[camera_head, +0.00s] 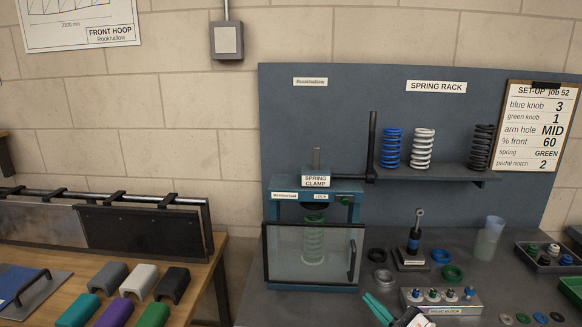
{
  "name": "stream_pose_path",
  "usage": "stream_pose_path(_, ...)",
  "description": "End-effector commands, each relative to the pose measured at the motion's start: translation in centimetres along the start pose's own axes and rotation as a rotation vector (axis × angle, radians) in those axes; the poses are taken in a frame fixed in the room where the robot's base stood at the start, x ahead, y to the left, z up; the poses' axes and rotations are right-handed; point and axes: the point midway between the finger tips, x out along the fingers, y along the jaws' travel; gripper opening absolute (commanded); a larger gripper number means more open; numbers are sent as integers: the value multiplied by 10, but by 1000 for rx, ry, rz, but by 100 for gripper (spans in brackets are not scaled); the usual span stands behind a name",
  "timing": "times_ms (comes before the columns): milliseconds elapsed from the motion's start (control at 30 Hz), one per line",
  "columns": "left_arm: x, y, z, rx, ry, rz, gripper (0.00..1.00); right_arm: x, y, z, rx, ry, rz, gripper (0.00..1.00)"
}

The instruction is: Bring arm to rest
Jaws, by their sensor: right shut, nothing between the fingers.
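My right gripper (378,307) shows at the bottom edge, right of the middle. Its teal fingers are shut with nothing between them, and part of its pale body shows beside them. It is in front of the spring clamp's glass door (285,262) and left of the valve block (463,308), apparently apart from both. The rest of the right arm is cut off by the frame. My left gripper is not in view.
A damper on a stand (413,245), loose rings (441,256) and a translucent cup (488,238) stand on the grey bench. Blue, white and black springs (423,150) sit on the rack shelf. A wooden table (215,262) with coloured blocks is at left, with a gap between.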

Motion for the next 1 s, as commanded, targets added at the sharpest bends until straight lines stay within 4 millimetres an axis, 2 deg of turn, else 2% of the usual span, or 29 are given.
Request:
stream_pose_path(33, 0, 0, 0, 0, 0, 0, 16, -10, 14, -5, 79, 98, -16, 0)
stream_pose_path(167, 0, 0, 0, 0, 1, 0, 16, -48, 48, -25, 267, 390, -29, 0)
stream_pose_path(367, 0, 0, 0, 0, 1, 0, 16, -135, 105, -39, 532, 838, 26, 0)
stream_pose_path(500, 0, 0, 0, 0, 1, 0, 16, -189, 135, -33, 655, 1060, 86, 0)
stream_pose_path(700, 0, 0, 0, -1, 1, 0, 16, -247, 161, -16, 772, 1283, 164, 0)
stream_pose_path(967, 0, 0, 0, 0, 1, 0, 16, -310, 183, 16, 889, 1513, 267, 0)
stream_pose_path(1000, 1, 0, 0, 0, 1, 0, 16, -308, 191, 6, 885, 1515, 270, 0)
